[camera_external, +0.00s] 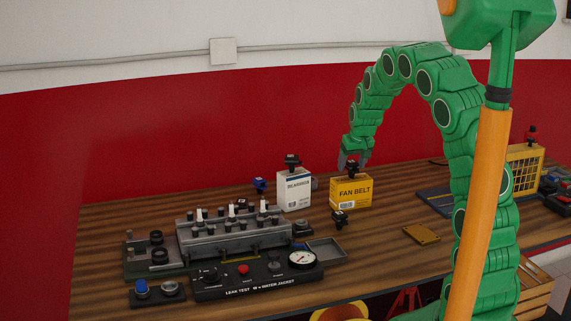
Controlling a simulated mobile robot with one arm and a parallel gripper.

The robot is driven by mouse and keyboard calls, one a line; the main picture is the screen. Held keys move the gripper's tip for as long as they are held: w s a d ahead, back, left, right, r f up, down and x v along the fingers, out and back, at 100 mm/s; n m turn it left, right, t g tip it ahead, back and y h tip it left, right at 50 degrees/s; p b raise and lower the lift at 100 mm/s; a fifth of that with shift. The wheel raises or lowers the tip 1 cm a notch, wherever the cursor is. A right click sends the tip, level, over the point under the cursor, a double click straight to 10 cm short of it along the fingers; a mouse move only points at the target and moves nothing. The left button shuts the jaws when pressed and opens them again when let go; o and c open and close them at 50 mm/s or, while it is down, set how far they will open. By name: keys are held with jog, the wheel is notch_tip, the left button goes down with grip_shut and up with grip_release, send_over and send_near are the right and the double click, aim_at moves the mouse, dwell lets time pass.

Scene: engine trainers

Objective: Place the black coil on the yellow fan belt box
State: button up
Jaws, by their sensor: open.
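The yellow fan belt box (350,192) stands upright on the wooden table, right of the white box. A small black coil (352,168) shows at the top of the yellow box and looks to rest on it. My gripper (355,160) points down just above the box, open, with its fingers around or just behind this coil; I cannot tell if they touch it. Another black coil-like part (340,218) lies on the table in front of the yellow box. A third black one (292,160) sits on top of the white box (294,190).
A grey engine block trainer (232,240) and a leak test panel (258,279) fill the table's left front. A blue-topped part (259,185) stands behind them. A yellow plate (421,233) lies at right. A yellow crate (525,165) stands farther right.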

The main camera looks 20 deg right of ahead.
jog(key=v, duration=1)
jog(key=shift+s, duration=0.15)
